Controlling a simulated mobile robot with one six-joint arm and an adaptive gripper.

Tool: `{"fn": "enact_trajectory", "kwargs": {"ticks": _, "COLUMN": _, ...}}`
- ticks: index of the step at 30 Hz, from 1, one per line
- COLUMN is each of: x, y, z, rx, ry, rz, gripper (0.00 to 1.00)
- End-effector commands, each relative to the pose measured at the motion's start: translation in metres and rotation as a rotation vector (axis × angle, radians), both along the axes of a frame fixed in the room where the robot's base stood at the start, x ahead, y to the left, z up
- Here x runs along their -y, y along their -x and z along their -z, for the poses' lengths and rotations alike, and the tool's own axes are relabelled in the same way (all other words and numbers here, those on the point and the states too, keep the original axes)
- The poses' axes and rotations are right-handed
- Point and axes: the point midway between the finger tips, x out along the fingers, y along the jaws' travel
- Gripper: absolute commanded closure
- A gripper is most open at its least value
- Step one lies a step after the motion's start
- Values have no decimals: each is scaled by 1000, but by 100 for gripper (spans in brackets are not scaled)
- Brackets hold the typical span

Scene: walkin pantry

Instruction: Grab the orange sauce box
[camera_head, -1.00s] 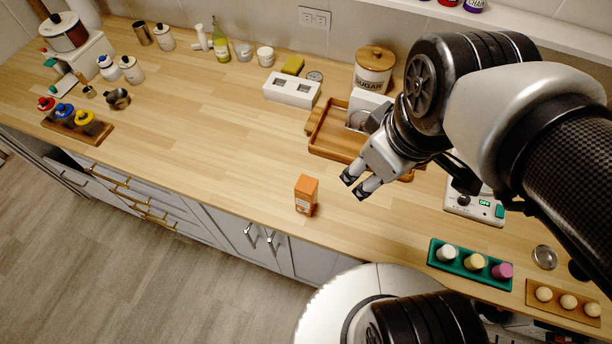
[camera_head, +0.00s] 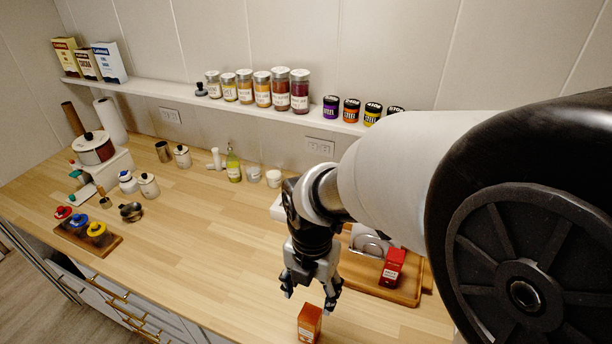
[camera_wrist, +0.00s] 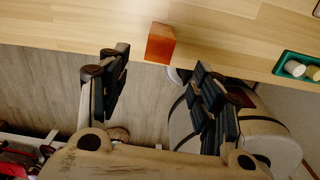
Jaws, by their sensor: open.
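The orange sauce box (camera_head: 309,323) stands upright on the wooden counter near its front edge, low in the head view. It also shows in the wrist view (camera_wrist: 160,44), beyond the fingertips and between them sideways. My gripper (camera_head: 309,296) is open and empty, just above and behind the box in the head view. In the wrist view, the two fingers (camera_wrist: 160,80) are spread wide with floor seen between them. I see no contact between the fingers and the box.
A wooden tray (camera_head: 408,290) holding a red box (camera_head: 392,267) lies right of my gripper. A green tray (camera_wrist: 290,60) with small cups is right in the wrist view. The counter left of my gripper is clear up to the wooden jar rack (camera_head: 108,246).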

Motion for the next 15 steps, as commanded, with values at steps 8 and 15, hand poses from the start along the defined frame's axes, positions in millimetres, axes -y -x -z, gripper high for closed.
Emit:
{"fn": "enact_trajectory", "kwargs": {"ticks": 8, "x": 1, "y": 2, "z": 66, "rx": -6, "ry": 3, "rz": 3, "gripper": 41}}
{"fn": "enact_trajectory", "kwargs": {"ticks": 15, "x": 1, "y": 1, "z": 96, "rx": -1, "ry": 0, "rz": 4, "gripper": 41}}
